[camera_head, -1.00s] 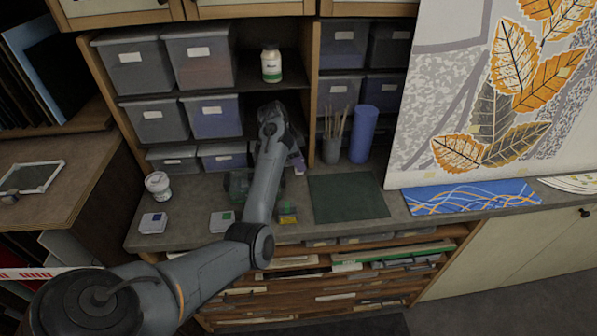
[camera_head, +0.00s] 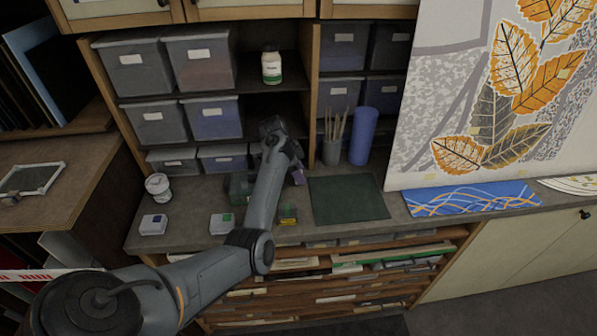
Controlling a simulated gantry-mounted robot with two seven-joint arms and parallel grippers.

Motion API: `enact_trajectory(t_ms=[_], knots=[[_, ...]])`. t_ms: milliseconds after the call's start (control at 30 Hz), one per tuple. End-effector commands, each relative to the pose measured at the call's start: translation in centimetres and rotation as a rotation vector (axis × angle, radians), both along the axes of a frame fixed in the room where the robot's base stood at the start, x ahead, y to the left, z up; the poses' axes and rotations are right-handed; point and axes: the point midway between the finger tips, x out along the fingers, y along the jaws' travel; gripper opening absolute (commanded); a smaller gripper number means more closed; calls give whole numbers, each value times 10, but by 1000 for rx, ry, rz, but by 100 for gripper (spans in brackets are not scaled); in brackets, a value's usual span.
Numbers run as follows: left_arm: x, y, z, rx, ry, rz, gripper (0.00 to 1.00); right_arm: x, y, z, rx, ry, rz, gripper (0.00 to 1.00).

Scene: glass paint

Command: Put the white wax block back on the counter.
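I cannot make out a plain white wax block for certain. Two small pale blocks lie on the counter (camera_head: 185,240): one with a blue label (camera_head: 153,224) and one with a green label (camera_head: 222,223). A dark block with a yellow mark (camera_head: 288,215) lies near the front edge, just right of my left forearm. A purple piece (camera_head: 298,174) shows beside my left wrist. My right gripper is out of view.
A white tub (camera_head: 158,186) stands at the counter's left. A dark green box (camera_head: 240,186) is partly hidden by my arm. A green mat (camera_head: 346,197), a brush pot (camera_head: 332,145) and a blue cylinder (camera_head: 363,136) are to the right. A white bottle (camera_head: 271,66) stands on the shelf.

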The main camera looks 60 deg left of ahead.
Motion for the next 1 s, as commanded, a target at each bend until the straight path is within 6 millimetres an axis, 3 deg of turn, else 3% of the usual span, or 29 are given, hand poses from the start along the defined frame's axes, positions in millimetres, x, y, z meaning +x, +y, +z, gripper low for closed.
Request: enact_trajectory(t_ms=[467, 833, 1000], knots=[[-3, 2, 10, 2, -2, 1, 59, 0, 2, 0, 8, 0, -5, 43], [-26, 13, 70, 4, -2, 2, 59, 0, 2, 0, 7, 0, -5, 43], [-35, 17, 100, -1, 1, 1, 59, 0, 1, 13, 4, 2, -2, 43]])
